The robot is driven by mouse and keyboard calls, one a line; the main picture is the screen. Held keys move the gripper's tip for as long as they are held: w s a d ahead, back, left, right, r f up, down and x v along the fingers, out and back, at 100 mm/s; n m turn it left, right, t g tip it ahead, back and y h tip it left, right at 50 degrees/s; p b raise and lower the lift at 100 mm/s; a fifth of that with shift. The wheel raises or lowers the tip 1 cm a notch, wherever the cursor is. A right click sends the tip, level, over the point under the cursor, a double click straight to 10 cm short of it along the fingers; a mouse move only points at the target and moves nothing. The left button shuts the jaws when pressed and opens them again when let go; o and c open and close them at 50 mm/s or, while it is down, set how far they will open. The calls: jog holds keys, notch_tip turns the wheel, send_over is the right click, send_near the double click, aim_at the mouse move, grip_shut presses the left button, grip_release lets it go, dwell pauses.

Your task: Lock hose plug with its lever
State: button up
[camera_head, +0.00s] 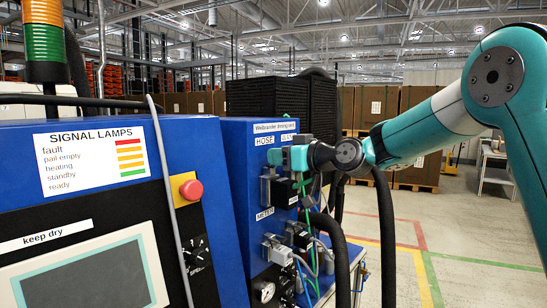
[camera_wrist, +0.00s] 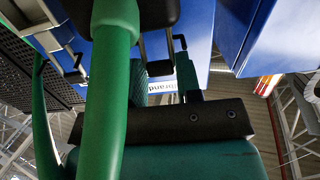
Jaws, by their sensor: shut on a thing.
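The black hose plug (camera_head: 286,192) sits at the grey socket (camera_head: 266,188) under the HOSE label on the blue cabinet front. A green hose (camera_head: 308,212) hangs from it; this hose (camera_wrist: 108,95) runs large through the wrist view, below the black plug body (camera_wrist: 150,10). The metal lever (camera_wrist: 160,68) shows as a bail beside the plug in the wrist view. My gripper (camera_head: 284,158) is at the HOSE socket, above the plug. In the wrist view my gripper's fingers (camera_wrist: 164,82) are shut on the lever's bar. The head view hides the grip itself.
Lower on the cabinet are further connectors (camera_head: 277,250) near the METER label and a round gauge (camera_head: 264,292). Thick black hoses (camera_head: 386,235) hang to the right, close to my arm. A signal-lamp panel (camera_head: 95,160) and a red button (camera_head: 191,190) are at left.

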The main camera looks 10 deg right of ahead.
dwell(0.4)
jog(key=shift+s+d+f+b, duration=0.1)
jog(key=shift+f+b, duration=0.15)
jog(key=shift+b, duration=0.85)
jog(key=shift+s+d+f+t+y+b, duration=0.25)
jog(key=shift+t+y+b, duration=0.3)
jog(key=shift+b, duration=1.1)
jog(key=shift+r, duration=0.1)
jog(key=o, duration=0.8)
jog(key=shift+c, duration=0.2)
jog(key=shift+r+b+v, duration=0.2)
jog(key=shift+b+v, duration=0.65)
jog(key=shift+v, duration=0.35)
jog(key=s+d+r+b, duration=0.1)
jog(key=s+d+b, duration=0.2)
jog(key=s, duration=0.3)
jog(key=shift+d+r+b, duration=0.3)
jog(key=shift+d+r, duration=0.1)
jog(key=shift+d, duration=0.25)
